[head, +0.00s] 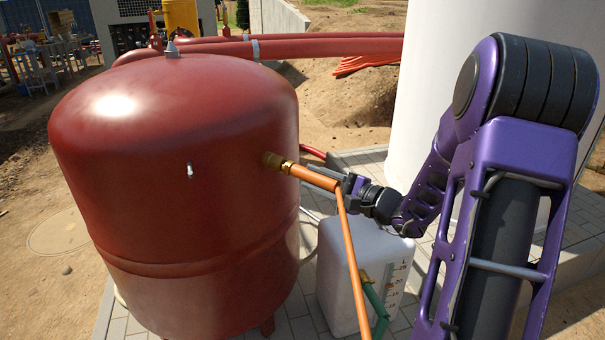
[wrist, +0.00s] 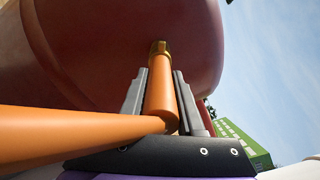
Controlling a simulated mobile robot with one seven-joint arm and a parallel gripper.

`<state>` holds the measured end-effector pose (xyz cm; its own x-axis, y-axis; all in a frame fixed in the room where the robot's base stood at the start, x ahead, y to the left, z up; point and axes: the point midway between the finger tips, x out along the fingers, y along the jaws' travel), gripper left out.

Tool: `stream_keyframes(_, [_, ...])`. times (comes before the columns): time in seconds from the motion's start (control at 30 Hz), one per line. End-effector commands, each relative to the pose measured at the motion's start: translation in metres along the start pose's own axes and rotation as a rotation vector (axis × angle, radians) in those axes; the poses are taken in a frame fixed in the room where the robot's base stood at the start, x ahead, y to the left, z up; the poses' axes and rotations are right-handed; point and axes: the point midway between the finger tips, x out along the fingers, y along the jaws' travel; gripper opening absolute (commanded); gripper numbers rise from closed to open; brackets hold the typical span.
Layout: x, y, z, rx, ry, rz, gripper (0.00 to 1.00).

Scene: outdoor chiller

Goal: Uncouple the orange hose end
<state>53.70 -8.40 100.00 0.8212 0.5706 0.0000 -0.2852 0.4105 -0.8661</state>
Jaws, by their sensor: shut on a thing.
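The orange hose end (head: 318,178) points at the red tank (head: 160,240) and meets a brass fitting (head: 273,160) on the tank's right side. My gripper (head: 346,184) is shut on the orange hose end, to the right of the fitting. In the wrist view the hose end (wrist: 161,98) runs between the two grey fingers (wrist: 158,100), up to the brass fitting (wrist: 160,47) on the tank. The orange hose bends at my gripper and hangs down in front of the white container. Whether the coupling is locked cannot be told.
A white translucent container (head: 335,265) with a green hose (head: 376,305) stands below my gripper. A large white tank (head: 440,100) stands at the right behind my arm. Red pipes (head: 330,47) run behind the red tank. A small valve (head: 190,171) sticks out of its front.

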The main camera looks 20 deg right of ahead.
Motion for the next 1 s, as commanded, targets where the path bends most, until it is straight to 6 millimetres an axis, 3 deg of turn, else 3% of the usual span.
stream_keyframes(1.0, [-0.053,-0.001,0.001,0.0,-0.001,-0.001,0.0])
